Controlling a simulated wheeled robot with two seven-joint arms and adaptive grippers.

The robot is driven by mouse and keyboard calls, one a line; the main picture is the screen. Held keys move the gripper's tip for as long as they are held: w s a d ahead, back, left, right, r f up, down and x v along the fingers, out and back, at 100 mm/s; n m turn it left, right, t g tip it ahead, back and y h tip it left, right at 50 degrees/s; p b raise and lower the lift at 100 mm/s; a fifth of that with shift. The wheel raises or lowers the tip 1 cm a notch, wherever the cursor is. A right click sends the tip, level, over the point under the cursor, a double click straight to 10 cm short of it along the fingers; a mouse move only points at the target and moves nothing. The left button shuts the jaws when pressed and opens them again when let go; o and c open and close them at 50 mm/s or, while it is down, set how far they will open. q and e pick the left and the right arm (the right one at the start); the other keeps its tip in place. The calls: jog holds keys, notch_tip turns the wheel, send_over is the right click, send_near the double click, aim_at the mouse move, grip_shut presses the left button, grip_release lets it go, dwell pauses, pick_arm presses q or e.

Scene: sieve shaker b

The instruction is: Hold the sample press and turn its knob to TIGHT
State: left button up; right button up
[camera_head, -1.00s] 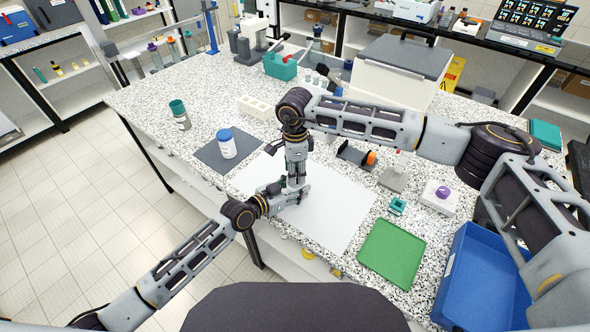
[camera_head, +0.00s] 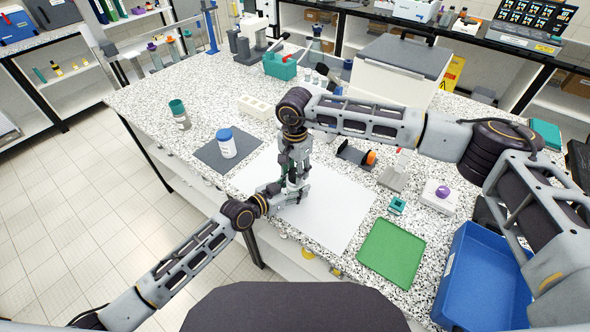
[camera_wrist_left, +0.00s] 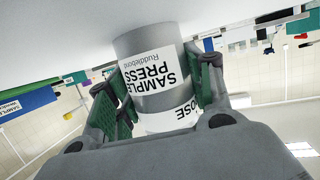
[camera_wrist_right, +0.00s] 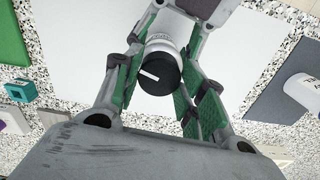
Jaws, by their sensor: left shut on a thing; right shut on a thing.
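The sample press (camera_wrist_left: 158,72) is a grey cylinder with a white label reading SAMPLE PRESS. In the left wrist view a white band with the letters OSE shows beside the label. My left gripper (camera_head: 280,192) is shut on the press body, one green pad on each side. The black knob (camera_wrist_right: 158,74) with a white pointer line shows in the right wrist view. My right gripper (camera_head: 291,180) is above the press, its green pads on either side of the knob, shut on it. In the head view the grippers mostly hide the press. The TIGHT mark cannot be made out.
A white sheet (camera_head: 335,205) lies under the grippers. A dark mat (camera_head: 208,155) with a blue-capped jar (camera_head: 226,145) is to the left. A green tray (camera_head: 391,254) and a blue bin (camera_head: 480,285) are to the right. An orange-ended holder (camera_head: 352,155) stands behind.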

aim_at(295, 172)
jog(key=shift+w+d, duration=0.1)
jog(key=shift+d, duration=0.05)
dwell(0.3)
jog(key=o, duration=1)
jog(key=shift+o, duration=0.2)
jog(key=shift+r, duration=0.15)
notch_tip(295, 172, up, 12)
